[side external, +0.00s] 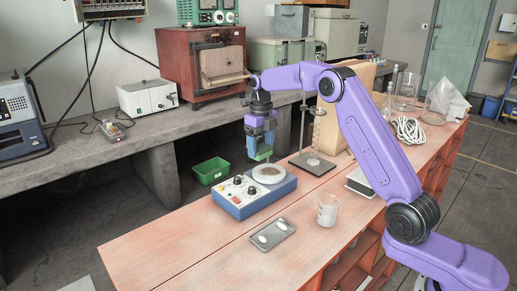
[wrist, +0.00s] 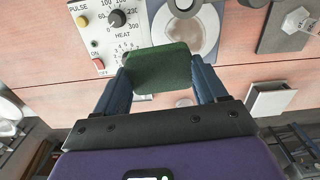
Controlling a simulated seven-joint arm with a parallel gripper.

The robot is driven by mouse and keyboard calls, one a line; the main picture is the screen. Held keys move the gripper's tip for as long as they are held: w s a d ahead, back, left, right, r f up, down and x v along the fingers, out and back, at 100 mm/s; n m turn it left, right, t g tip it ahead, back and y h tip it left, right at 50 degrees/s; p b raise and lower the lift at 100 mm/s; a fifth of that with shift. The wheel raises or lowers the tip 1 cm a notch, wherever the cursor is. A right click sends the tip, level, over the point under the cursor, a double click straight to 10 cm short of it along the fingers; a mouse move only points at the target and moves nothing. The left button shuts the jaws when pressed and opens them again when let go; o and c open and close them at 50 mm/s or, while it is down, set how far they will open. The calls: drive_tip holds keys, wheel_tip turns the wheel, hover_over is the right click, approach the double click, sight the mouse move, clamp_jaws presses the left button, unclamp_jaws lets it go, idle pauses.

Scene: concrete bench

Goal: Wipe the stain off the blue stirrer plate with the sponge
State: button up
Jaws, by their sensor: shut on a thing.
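The blue stirrer plate (side external: 238,209) stands on the bench, with knobs and buttons on its white front panel. Its round white top (side external: 283,179) carries a brownish stain (side external: 268,171). My gripper (wrist: 160,76) is shut on a green sponge (wrist: 158,66), one blue finger on each side. In the side view the sponge (side external: 262,155) hangs just above the round top; I cannot tell whether it touches.
A grey tray with white items (side external: 272,234) lies in front of the stirrer plate. A glass beaker (side external: 327,211) stands to the right. A stand with a dark base (side external: 312,163) is close behind. A green bin (side external: 211,171) is beyond the bench edge. The near-left bench is clear.

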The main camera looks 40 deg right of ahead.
drive_tip(key=shift+w+d+f+m, duration=0.15)
drive_tip(key=shift+d+m, duration=0.2)
drive_tip(key=shift+m, duration=0.05)
drive_tip(key=shift+f, duration=0.1)
hover_over(261, 175)
drive_tip(key=shift+s+a+f, duration=0.1)
drive_tip(key=shift+s+f, duration=0.1)
drive_tip(key=shift+f, duration=1.2)
drive_tip(key=shift+s+f, duration=0.15)
drive_tip(key=shift+f, duration=1.25)
wheel_tip(261, 175, down, 2)
drive_tip(key=shift+f, duration=0.1)
drive_tip(key=shift+d, duration=0.85)
drive_tip(key=shift+c, duration=0.4)
drive_tip(key=shift+d, duration=3)
drive_tip(key=shift+a, duration=4)
drive_tip(key=shift+w+d, duration=0.2)
drive_tip(key=shift+d, duration=0.3)
drive_tip(key=shift+w+d, duration=0.15)
drive_tip(key=shift+d, duration=3.4)
drive_tip(key=a, duration=0.7)
drive_tip(key=shift+a, duration=0.2)
drive_tip(key=shift+a+r, duration=0.25)
drive_tip(key=shift+r, duration=3.85)
